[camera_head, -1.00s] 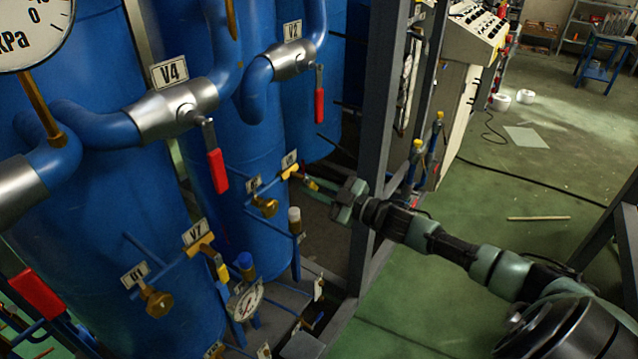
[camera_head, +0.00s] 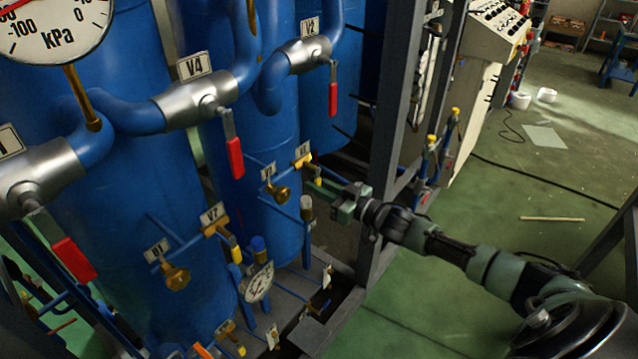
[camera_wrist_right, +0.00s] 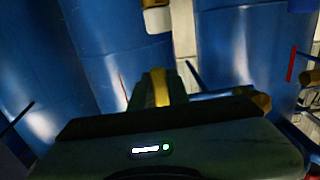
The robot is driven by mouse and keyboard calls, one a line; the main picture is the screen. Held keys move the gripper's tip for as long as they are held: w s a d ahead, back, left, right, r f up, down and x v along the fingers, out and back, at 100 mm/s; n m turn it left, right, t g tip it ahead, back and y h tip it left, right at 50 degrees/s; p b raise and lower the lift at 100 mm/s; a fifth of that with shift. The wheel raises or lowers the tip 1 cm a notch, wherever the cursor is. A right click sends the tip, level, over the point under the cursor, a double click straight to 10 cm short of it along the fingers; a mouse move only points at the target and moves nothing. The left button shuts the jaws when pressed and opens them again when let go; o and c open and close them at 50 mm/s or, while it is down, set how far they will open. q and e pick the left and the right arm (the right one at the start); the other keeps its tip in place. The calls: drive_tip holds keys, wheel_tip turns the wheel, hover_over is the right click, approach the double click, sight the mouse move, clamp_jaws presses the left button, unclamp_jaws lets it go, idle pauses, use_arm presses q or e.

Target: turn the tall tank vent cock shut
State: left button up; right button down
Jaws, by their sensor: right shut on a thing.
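A small brass cock (camera_head: 303,161) sits on a thin blue pipe at the tall blue tank (camera_head: 268,135), under a white tag too small to read surely. My right gripper (camera_head: 317,184) reaches it from the right and is shut on its yellow handle. In the right wrist view the yellow handle (camera_wrist_right: 157,88) stands between the dark fingers, partly hidden by the gripper body. The handle's exact angle cannot be told. My left gripper is not in view.
A similar cock tagged V7 (camera_head: 216,228) and a brass knob (camera_head: 280,193) are nearby on the left. A capped pipe (camera_head: 307,208) stands just below my gripper. A grey frame post (camera_head: 385,140) rises close behind my right arm. Green floor (camera_head: 430,310) is open at the right.

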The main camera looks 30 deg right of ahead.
drive_tip(key=shift+a+f, duration=0.1)
idle(0.3)
drive_tip(key=c, duration=1.4)
unclamp_jaws()
drive_tip(key=shift+o, duration=0.2)
drive_tip(key=b+v, duration=0.1)
drive_tip(key=v, duration=0.7)
drive_tip(key=shift+b, duration=0.35)
